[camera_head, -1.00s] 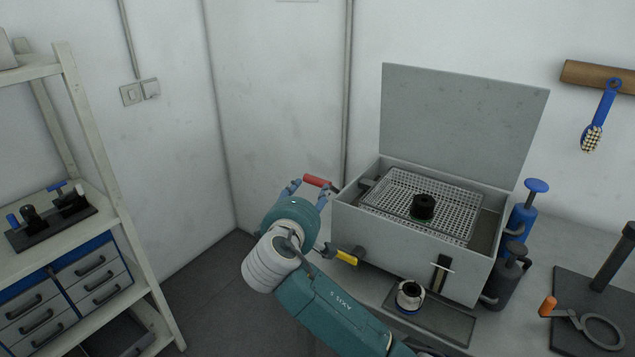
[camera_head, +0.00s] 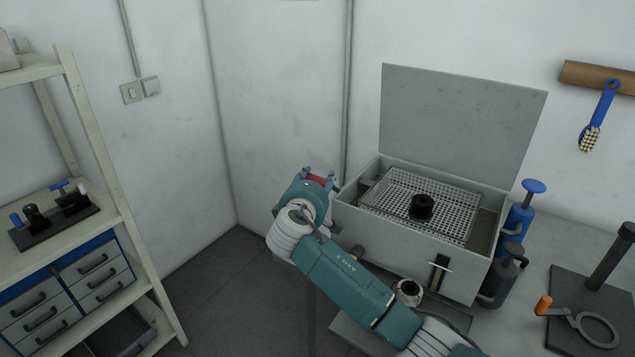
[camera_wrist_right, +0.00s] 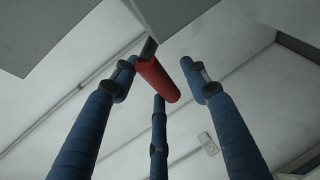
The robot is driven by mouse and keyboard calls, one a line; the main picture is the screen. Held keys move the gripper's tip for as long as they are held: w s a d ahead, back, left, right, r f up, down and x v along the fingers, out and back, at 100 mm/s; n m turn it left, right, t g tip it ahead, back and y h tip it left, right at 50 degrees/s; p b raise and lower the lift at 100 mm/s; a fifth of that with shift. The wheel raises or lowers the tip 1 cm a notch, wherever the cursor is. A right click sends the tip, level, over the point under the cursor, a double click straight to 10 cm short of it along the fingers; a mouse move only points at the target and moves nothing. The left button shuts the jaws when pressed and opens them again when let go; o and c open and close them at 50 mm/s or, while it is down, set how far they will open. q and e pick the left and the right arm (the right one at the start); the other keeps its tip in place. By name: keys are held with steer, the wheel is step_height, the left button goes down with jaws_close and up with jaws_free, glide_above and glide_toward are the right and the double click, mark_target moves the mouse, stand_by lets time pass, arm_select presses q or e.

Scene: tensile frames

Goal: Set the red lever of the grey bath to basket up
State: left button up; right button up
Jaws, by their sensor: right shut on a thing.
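The grey bath (camera_head: 400,238) stands on the bench with its lid (camera_head: 462,115) raised. Its red lever (camera_head: 317,180) sticks out at the left end, mostly hidden by my right gripper (camera_head: 319,177). In the right wrist view the red lever (camera_wrist_right: 158,82) lies between the blue fingers of my right gripper (camera_wrist_right: 163,78), which is shut on it. The perforated basket (camera_head: 450,208) shows near the top of the bath, with a black round part (camera_head: 422,206) on it. My left gripper is out of view.
A silver-and-black round part (camera_head: 409,291) stands in front of the bath, partly behind my right arm. Blue (camera_head: 521,215) and dark (camera_head: 501,276) pump bottles stand close to its right. A stand with an orange-handled ring tool (camera_head: 585,325) is farther right. Shelves (camera_head: 75,225) stand at left.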

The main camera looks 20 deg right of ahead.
steer(key=shift+s+f, duration=0.1)
steer(key=shift+f, duration=0.2)
jaws_close()
steer(key=shift+s+a+f, duration=0.15)
steer(key=shift+a+f, duration=0.05)
steer(key=shift+f, duration=0.2)
steer(key=shift+s+a+f, duration=0.15)
steer(key=shift+a+f, duration=0.05)
steer(key=shift+f, duration=0.2)
steer(key=shift+o, duration=1.5)
jaws_free()
steer(key=shift+s+d, duration=0.1)
steer(key=shift+d, duration=0.05)
steer(key=shift+r, duration=0.1)
steer(key=shift+w+r, duration=0.1)
steer(key=shift+w, duration=0.1)
steer(key=shift+a, duration=0.2)
steer(key=v, duration=1.2)
steer(key=shift+d, duration=0.1)
